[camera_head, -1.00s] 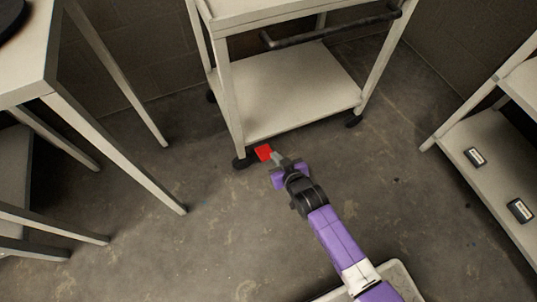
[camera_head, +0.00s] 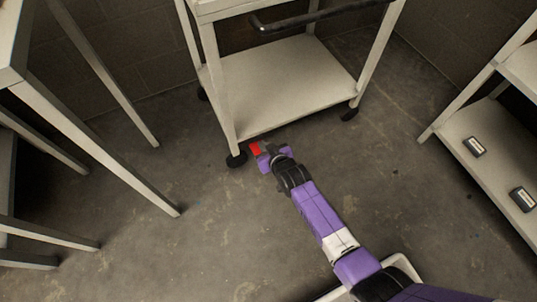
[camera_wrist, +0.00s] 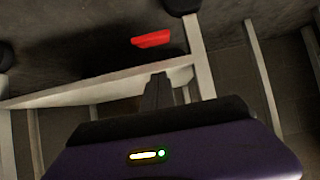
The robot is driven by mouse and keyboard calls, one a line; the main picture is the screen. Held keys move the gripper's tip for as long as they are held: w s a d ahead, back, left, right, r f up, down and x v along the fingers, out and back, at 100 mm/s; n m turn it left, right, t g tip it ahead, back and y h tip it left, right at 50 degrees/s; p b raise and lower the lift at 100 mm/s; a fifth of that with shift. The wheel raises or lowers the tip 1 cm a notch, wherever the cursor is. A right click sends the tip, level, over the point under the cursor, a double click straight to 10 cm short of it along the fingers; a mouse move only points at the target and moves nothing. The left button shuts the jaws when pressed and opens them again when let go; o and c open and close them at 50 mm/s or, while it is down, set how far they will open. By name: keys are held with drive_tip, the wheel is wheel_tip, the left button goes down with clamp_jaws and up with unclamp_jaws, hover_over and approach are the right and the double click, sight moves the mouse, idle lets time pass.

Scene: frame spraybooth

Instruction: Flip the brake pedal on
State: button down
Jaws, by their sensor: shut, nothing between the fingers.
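The red brake pedal (camera_head: 254,148) is low on the cart (camera_head: 280,92), beside its front left caster (camera_head: 237,160). In the head view my gripper (camera_head: 265,149) is just right of the pedal and hides part of it. In the wrist view the pedal (camera_wrist: 152,39) is a red bar above the fingertips (camera_wrist: 158,80), with a gap between them in the picture. The fingers are together and hold nothing. I cannot tell whether they touch the pedal, or whether it is up or down.
The cart's lower shelf and legs stand right behind my gripper. A table (camera_head: 95,145) with slanting legs is at the left. A shelf unit (camera_head: 480,170) with small dark boxes (camera_head: 474,146) is at the right. The floor between is clear.

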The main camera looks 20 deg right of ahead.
drive_tip(key=shift+b+x, duration=0.4)
drive_tip(key=shift+x, duration=0.7)
drive_tip(key=f, duration=0.1)
drive_tip(key=s+f+b, duration=0.1)
drive_tip(key=shift+f, duration=0.3)
drive_tip(key=shift+s+f+b, duration=0.3)
drive_tip(key=shift+f+b, duration=0.1)
drive_tip(key=shift+f, duration=0.1)
drive_tip(key=shift+s, duration=0.1)
